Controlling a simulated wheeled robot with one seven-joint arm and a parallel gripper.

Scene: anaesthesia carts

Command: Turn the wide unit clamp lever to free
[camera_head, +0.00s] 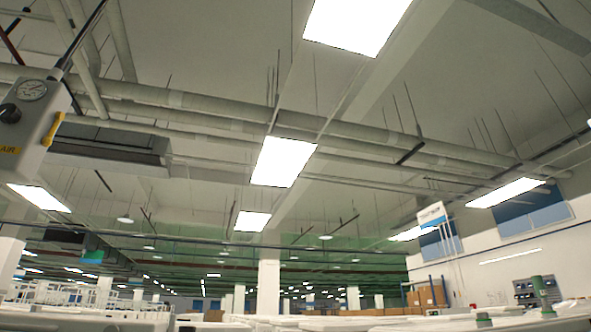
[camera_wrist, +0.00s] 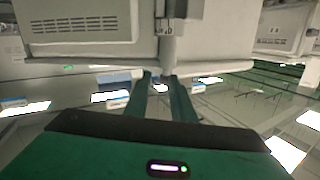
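My gripper (camera_wrist: 162,78) shows in the wrist view with its two green fingers apart. Nothing is visibly held between them. A pale grey post (camera_wrist: 168,50) with a small label hangs down just beyond the fingertips; I cannot tell whether they touch it. A wide pale unit (camera_wrist: 90,45) with a vented panel spans the top of the wrist view behind the post. I cannot make out a clamp lever for certain in either view. My gripper is not seen in the head view.
In the head view, a grey box with a gauge (camera_head: 32,90), a yellow lever (camera_head: 52,129) and an AIR label hangs at upper left. Pale equipment tops line the bottom edge, with a green-topped item (camera_head: 541,290) at right. Another vented unit (camera_wrist: 288,30) is at the wrist view's right.

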